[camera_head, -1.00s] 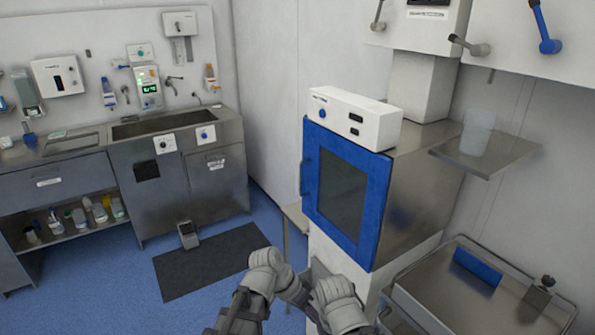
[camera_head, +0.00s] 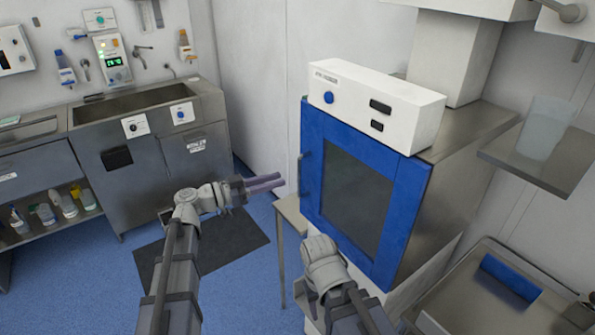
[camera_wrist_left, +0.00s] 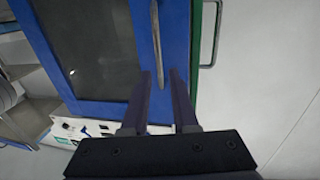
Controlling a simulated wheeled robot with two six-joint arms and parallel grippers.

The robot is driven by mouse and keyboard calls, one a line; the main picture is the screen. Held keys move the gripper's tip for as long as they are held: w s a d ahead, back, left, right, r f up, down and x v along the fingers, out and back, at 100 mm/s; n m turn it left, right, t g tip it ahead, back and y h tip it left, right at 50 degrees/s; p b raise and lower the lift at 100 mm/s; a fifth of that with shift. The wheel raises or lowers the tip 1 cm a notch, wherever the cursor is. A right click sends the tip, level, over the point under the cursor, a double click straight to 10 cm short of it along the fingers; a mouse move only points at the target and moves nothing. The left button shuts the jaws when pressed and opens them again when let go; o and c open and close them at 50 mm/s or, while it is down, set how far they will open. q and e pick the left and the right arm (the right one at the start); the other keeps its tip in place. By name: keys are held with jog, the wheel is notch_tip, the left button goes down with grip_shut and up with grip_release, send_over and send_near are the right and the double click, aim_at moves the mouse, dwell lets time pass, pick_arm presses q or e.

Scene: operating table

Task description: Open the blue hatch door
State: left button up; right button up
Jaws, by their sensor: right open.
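The blue hatch door (camera_head: 404,204) with its dark window is shut on the steel cabinet in the head view. Its thin vertical handle (camera_head: 304,176) is at the door's left edge. My left gripper (camera_head: 277,181) is just left of the handle, pointing at it, apart from it in this view. In the left wrist view its two dark fingers (camera_wrist_left: 163,78) are apart with nothing gripped. A handle bar (camera_wrist_left: 157,35) on the blue frame (camera_wrist_left: 177,45) lies in line with the gap. My right gripper (camera_head: 309,294) hangs low before the door, mostly hidden by its wrist.
A white control box (camera_head: 355,98) sits above the door. A metal shelf (camera_head: 500,150) with a clear cup (camera_head: 545,128) juts out at right. A steel tray (camera_head: 470,285) is low at right. A narrow side table (camera_head: 290,215) stands left of the cabinet.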

pick_arm(q)
send_over(299, 193)
jog(key=shift+w, duration=0.3)
jog(key=shift+c, duration=0.3)
grip_shut()
dwell(1.2)
